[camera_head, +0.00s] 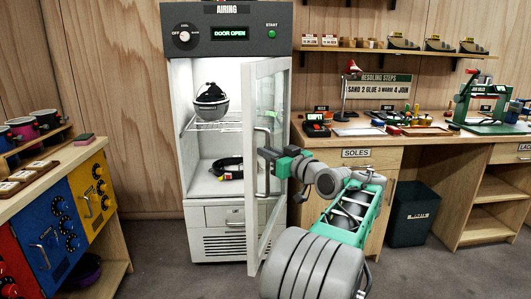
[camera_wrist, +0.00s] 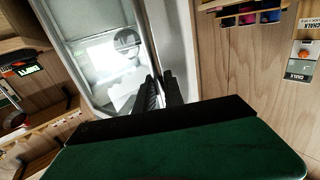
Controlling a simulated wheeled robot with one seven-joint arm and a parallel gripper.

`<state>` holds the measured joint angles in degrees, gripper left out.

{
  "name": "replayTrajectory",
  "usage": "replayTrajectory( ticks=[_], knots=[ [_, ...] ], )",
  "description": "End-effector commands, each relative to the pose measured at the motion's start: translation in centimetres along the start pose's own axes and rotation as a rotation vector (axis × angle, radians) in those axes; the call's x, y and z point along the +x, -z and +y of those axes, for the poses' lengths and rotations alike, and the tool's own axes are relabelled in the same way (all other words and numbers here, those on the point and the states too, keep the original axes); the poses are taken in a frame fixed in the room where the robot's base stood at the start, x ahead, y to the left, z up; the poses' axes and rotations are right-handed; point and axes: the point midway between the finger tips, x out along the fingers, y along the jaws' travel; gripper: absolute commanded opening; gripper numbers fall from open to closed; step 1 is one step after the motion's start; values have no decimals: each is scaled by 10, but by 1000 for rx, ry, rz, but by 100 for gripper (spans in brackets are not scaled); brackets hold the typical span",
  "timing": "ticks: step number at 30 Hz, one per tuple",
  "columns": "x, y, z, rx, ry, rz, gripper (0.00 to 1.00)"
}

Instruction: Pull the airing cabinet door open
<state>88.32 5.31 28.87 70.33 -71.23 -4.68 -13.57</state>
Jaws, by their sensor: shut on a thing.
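The airing cabinet (camera_head: 227,15) stands in the middle of the head view, white with a dark top panel whose display reads "DOOR OPEN". Its glass-paned door (camera_head: 252,222) is hinged at the right and stands ajar, swung out toward me. My gripper (camera_head: 264,157) is shut on the door's vertical handle (camera_head: 259,186), on the door's outer face. In the wrist view my gripper's dark fingers (camera_wrist: 160,92) are close together by the pale door frame; the grip itself is partly hidden.
A workbench (camera_head: 352,159) with tools stands to the right, with a dark bin (camera_head: 412,214) under it. A colourful cabinet (camera_head: 62,222) stands at the left. The grey floor in front of the airing cabinet is clear on the left side.

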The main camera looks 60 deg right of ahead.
Motion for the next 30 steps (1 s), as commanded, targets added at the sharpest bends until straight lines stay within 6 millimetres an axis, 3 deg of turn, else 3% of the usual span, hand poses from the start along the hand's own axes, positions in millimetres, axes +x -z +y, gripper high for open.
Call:
replayTrajectory(
  ticks=[9,17,20,30],
  knots=[
    [2,2,-1,-2,1,2,34],
    [1,1,-2,-2,3,2,34],
    [-10,2,-2,-2,1,2,34],
    [-72,2,-1,-2,-1,1,34]
  ],
)
